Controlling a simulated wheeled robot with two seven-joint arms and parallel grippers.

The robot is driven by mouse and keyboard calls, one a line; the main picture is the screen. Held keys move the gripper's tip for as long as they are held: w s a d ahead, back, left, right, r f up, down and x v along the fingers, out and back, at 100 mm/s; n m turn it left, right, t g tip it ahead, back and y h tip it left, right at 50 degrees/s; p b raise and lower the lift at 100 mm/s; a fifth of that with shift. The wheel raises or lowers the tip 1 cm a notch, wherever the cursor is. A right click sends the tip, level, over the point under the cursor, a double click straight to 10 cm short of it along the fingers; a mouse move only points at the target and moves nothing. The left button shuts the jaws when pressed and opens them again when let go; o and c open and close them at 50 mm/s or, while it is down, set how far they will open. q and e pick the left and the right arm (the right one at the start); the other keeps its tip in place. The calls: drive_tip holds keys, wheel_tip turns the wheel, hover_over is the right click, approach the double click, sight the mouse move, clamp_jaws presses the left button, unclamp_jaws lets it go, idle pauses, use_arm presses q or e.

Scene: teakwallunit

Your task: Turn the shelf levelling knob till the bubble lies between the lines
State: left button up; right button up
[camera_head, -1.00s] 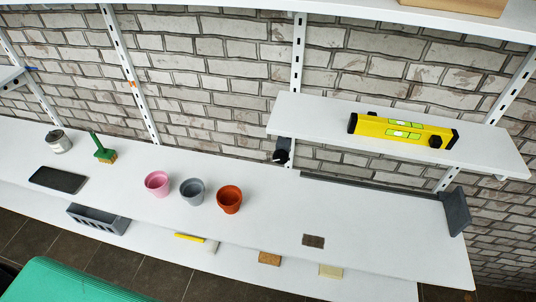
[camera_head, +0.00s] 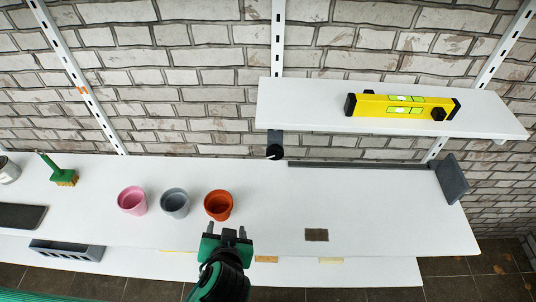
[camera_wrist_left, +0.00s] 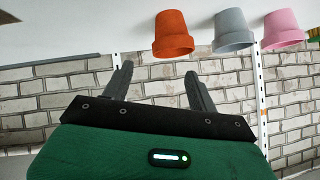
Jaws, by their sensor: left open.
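The yellow spirit level (camera_head: 402,107) lies on the small upper shelf (camera_head: 300,104); its green vials show, but the bubble is too small to read against the lines. A dark knob (camera_head: 275,152) sits under the shelf's left end, on a bracket at the wall upright. My left gripper (camera_head: 228,234) is open and empty at the front of the long lower shelf (camera_head: 380,225), just below the orange pot and well short of the knob. Its two fingers (camera_wrist_left: 160,85) also show in the left wrist view, with nothing between them. My right gripper is not in view.
A dark grey bookend (camera_head: 451,178) stands at the right end. The shelf between pad and bookend is clear.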

use_arm(q)
drive_tip(key=d+r+t, duration=0.4)
drive_tip(key=d+r, duration=0.2)
drive_tip(key=r, duration=0.1)
drive_tip(key=t+h, duration=0.2)
drive_tip(key=t, duration=0.1)
approach(275, 155)
drive_tip(key=shift+m, duration=0.3)
drive_tip(key=w+p, duration=0.5)
drive_tip(key=w, duration=0.2)
drive_tip(key=shift+w, duration=0.35)
drive_tip(key=shift+w+f+p, duration=0.15)
drive_tip(key=shift+w+p, duration=0.2)
drive_tip(key=shift+w, duration=0.35)
drive_tip(key=shift+c, duration=0.2)
drive_tip(key=c, duration=1)
drive_tip(key=shift+o, duration=0.2)
